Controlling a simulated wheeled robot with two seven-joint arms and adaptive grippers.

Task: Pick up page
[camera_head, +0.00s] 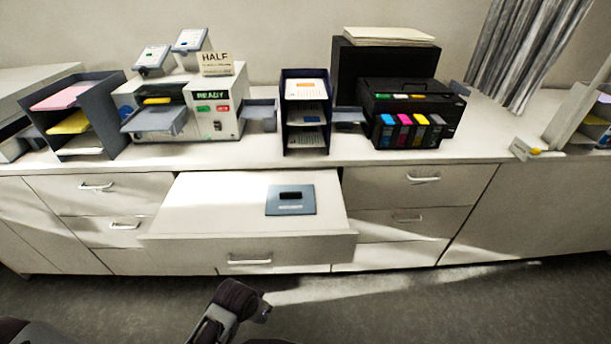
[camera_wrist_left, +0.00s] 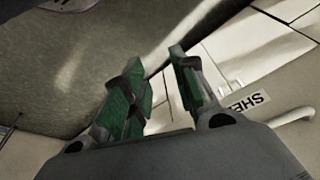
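Several sheets could be the page, and I cannot tell which one is meant. A dark three-tier rack (camera_head: 283,130) on the counter holds printed white sheets, with the top page (camera_head: 306,89) showing most clearly. A grey tray rack (camera_head: 98,100) at the left holds pink paper (camera_head: 60,98), yellow paper (camera_head: 70,123) and white paper (camera_head: 82,145). My left gripper, low in front of the cabinets in the head view, shows in the left wrist view (camera_wrist_left: 156,57) with its green-padded fingers apart and nothing between them. My right gripper is not in view.
A drawer (camera_head: 210,212) stands pulled out below the counter, with a blue-grey plate (camera_head: 291,201) with a black handle on it. A white machine (camera_head: 222,112) marked READY and a black printer (camera_head: 405,112) flank the dark rack. The floor (camera_head: 400,305) in front is clear.

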